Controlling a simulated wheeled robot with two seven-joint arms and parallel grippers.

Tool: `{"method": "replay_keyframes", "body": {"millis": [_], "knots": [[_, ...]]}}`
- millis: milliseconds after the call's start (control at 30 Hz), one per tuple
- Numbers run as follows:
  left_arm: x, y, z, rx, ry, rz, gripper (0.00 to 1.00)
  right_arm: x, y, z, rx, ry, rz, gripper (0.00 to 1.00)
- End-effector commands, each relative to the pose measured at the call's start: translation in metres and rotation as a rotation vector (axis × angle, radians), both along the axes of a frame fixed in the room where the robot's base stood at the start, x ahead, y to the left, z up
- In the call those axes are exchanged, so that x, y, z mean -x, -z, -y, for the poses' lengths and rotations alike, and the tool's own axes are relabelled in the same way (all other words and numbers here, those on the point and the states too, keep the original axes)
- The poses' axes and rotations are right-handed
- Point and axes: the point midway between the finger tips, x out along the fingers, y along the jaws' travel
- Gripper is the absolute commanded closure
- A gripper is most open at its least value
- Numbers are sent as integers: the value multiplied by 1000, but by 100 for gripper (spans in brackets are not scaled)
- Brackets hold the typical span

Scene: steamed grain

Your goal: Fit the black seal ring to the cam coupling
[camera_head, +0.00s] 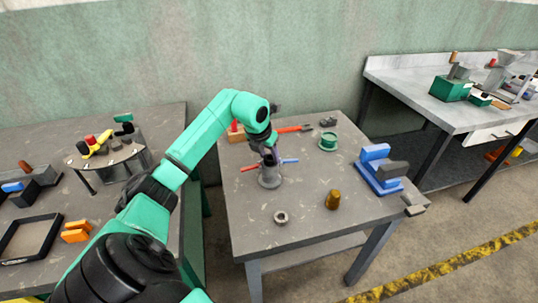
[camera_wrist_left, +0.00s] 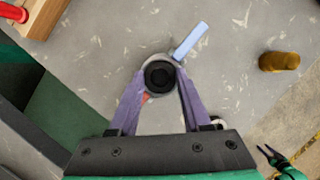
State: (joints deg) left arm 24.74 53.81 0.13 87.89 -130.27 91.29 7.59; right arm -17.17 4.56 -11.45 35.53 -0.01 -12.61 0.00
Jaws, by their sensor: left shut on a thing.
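The cam coupling (camera_head: 270,180) is a grey upright fitting on the middle table, with one red lever and one blue lever sticking out. My left gripper (camera_head: 267,153) is directly above it, pointing down. In the left wrist view, the purple fingers of my left gripper (camera_wrist_left: 160,78) are shut on the black seal ring (camera_wrist_left: 159,76). The ring appears over the coupling's top; I cannot tell whether it is seated. The blue lever (camera_wrist_left: 190,41) shows beside the fingertips. My right gripper (camera_wrist_left: 279,158) shows small at the lower right, its dark fingers apparently apart.
A brass plug (camera_head: 332,200) and a grey ring (camera_head: 281,217) stand near the front. A green spool (camera_head: 328,141), a blue vise-like fixture (camera_head: 378,170) and a red-handled tool (camera_head: 294,129) are farther back or right. Bare tabletop lies between them.

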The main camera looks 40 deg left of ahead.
Motion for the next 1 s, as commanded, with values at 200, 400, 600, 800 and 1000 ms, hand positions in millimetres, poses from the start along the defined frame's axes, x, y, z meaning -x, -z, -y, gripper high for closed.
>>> {"method": "replay_keyframes", "body": {"millis": [200,400,600,800,1000], "knots": [[0,4,0,-1,0,-1,100,0,3,0,1,-1,0,50],[0,8,0,-1,0,-1,100,0,5,0,0,-1,0,50],[1,6,0,-1,1,-4,100,0,3,0,1,-1,0,50],[0,1,0,-1,1,-3,100,0,-1,1,1,-1,0,50],[0,1,0,0,0,-2,100,0,0,1,1,-1,0,50]]}}
